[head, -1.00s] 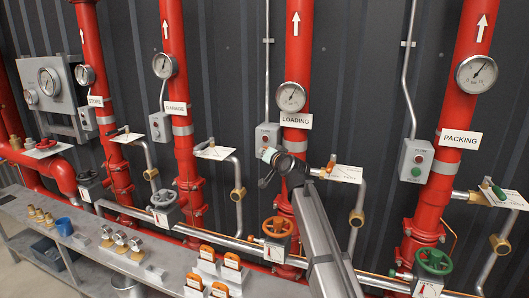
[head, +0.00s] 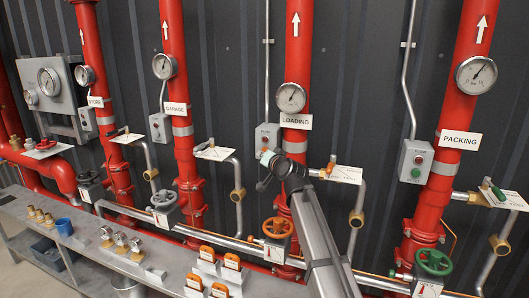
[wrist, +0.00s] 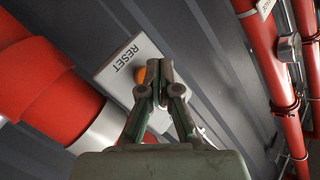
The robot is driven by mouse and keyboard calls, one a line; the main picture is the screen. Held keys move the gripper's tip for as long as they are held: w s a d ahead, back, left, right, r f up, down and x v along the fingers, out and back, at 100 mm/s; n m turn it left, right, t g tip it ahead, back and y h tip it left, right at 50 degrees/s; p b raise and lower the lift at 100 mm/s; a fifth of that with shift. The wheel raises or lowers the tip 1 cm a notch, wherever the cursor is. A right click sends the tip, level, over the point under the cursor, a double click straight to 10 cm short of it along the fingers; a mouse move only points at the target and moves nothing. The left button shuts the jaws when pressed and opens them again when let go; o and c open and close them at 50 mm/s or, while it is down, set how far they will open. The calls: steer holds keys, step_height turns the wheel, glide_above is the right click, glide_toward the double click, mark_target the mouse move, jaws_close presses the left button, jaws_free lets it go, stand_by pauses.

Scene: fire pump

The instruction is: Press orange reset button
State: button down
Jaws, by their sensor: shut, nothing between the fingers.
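The orange reset button (wrist: 140,75) shows in the wrist view on a grey box marked RESET (wrist: 112,68). My gripper (wrist: 159,69) is shut and empty. Its fingertips lie just right of the button and partly cover it; I cannot tell whether they touch it. In the head view, the upper part of the grey box (head: 267,132) shows beside the red LOADING pipe (head: 299,50). The end of my arm stands in front of the box's lower part, and the button is hidden there.
A gauge (head: 291,97) and the LOADING sign (head: 296,121) are just above my arm. An orange valve wheel (head: 277,227) sits below, left of my arm. Another box (head: 415,160) with a green button is on the right. A grey bench (head: 100,262) stands at the lower left.

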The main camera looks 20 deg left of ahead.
steer(key=shift+s, duration=0.1)
steer(key=s+p, duration=0.1)
steer(key=s, duration=0.3)
steer(key=shift+s+a, duration=0.1)
steer(key=shift+s, duration=0.3)
stand_by(0.8)
